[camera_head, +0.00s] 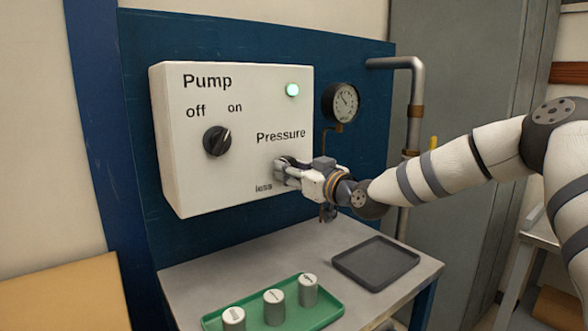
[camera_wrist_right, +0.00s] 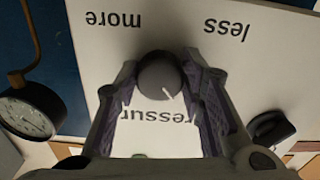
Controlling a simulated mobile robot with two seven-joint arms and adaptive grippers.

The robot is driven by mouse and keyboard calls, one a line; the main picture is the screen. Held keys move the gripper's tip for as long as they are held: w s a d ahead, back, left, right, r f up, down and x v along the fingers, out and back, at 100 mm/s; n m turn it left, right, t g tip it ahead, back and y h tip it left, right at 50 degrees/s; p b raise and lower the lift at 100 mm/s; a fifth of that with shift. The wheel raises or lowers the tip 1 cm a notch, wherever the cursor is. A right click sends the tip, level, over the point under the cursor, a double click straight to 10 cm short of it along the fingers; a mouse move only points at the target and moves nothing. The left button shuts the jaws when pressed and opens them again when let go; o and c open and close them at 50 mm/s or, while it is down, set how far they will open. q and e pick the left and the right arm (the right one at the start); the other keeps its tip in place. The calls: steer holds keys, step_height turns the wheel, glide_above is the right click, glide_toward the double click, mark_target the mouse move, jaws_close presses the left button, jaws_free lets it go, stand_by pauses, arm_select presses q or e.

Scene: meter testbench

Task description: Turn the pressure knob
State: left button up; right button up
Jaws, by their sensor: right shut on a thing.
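The pressure knob is a dark round knob (camera_wrist_right: 160,76) on the white Pump box (camera_head: 185,185), with a light pointer line on its face. In the right wrist view, which is upside down, the labels "more", "less" and "Pressure" surround it. My right gripper (camera_head: 285,172) is shut on the knob, one finger on each side, also seen in the right wrist view (camera_wrist_right: 160,85). In the head view the fingers hide most of the knob and the "more" label. My left gripper is not in view.
A round gauge (camera_head: 342,101) and a grey pipe (camera_head: 417,100) stand right of the box. Below are a green tray (camera_head: 325,314) with three cylinders and a dark tray (camera_head: 376,262).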

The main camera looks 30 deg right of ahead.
steer(key=shift+m, duration=1.3)
steer(key=o, duration=1.1)
steer(key=shift+o, duration=0.2)
steer(key=s, duration=0.7)
steer(key=shift+s+d, duration=0.2)
steer(key=shift+s, duration=0.05)
